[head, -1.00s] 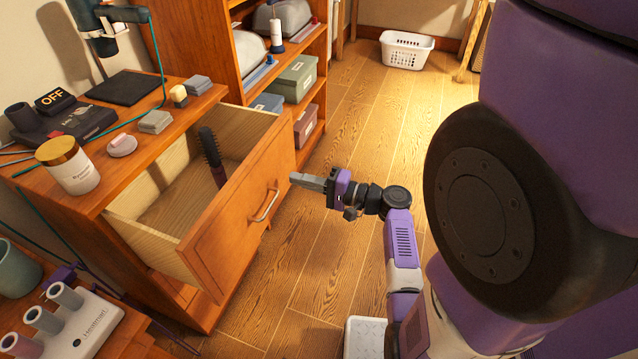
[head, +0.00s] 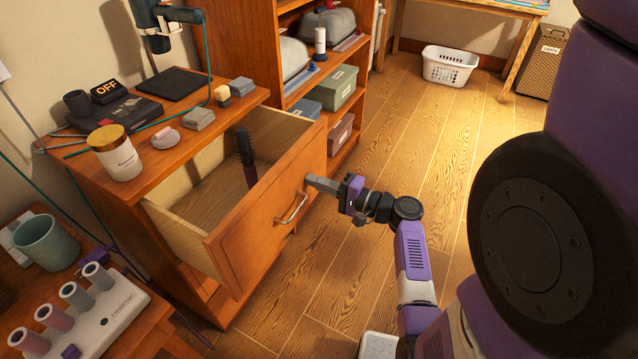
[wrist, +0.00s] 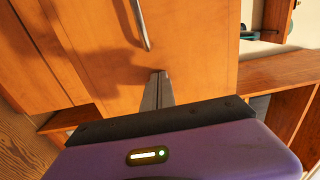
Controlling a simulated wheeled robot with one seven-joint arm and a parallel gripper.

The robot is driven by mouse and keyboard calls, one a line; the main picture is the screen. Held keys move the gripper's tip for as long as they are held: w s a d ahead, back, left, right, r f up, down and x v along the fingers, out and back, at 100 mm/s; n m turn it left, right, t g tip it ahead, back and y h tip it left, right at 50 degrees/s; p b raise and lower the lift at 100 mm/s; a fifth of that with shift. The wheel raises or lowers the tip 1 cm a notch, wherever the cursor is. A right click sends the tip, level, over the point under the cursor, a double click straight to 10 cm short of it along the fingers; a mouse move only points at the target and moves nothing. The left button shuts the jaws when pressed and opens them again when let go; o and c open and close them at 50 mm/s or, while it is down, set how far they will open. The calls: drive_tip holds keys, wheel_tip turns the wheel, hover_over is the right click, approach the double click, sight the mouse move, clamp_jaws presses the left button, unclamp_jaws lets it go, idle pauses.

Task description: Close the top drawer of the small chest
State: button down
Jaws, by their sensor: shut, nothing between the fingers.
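The small chest (head: 215,292) stands at the left in the head view. Its top drawer (head: 262,230) is pulled well out, and a dark hairbrush (head: 246,158) stands inside it. The drawer front has a metal bar handle (head: 293,208), which also shows in the wrist view (wrist: 140,22). My gripper (head: 312,181) is shut and empty. Its fingertips (wrist: 158,76) are at the drawer front, beside the handle on its far side. They look touching or very close; I cannot tell which.
The chest top holds a cream jar (head: 116,153), a dark box (head: 117,114) and several small items. A shelf unit (head: 232,40) stands just behind the chest. A table with a hair tool holder (head: 80,312) is at front left. Open wood floor (head: 430,150) lies to the right.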

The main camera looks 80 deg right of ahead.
drive_tip(key=b+x, duration=0.6)
drive_tip(key=x, duration=1.5)
drive_tip(key=shift+r, duration=0.1)
drive_tip(key=shift+w+b, duration=0.1)
drive_tip(key=shift+b, duration=0.2)
drive_tip(key=shift+a, duration=0.1)
